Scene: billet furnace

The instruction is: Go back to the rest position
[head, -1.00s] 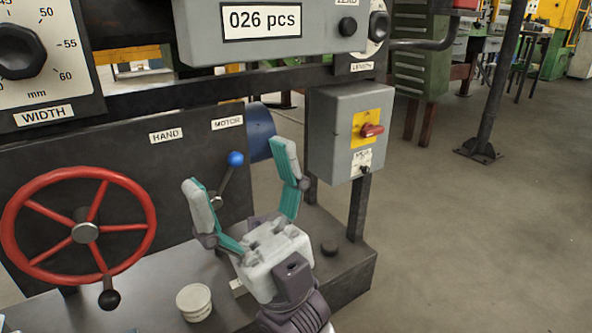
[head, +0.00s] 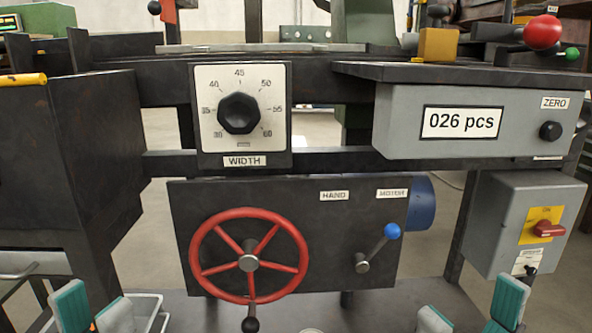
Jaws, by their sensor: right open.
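My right gripper (head: 472,312) is at the bottom right edge of the head view. Its two teal-and-grey fingers stand apart with nothing between them, and the rest is cut off. It is below and right of the lever with the blue knob (head: 392,231), apart from it. My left gripper (head: 92,310) is at the bottom left edge. Its fingertips stand apart, and no held thing shows between them. Its lower part is out of frame.
The machine's red handwheel (head: 249,263) stands between the grippers, below the width dial (head: 239,113). A grey switch box (head: 508,220) with a red switch is at right. A grey bin (head: 150,308) is beside the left gripper. A counter box (head: 400,125) reads 026 pcs.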

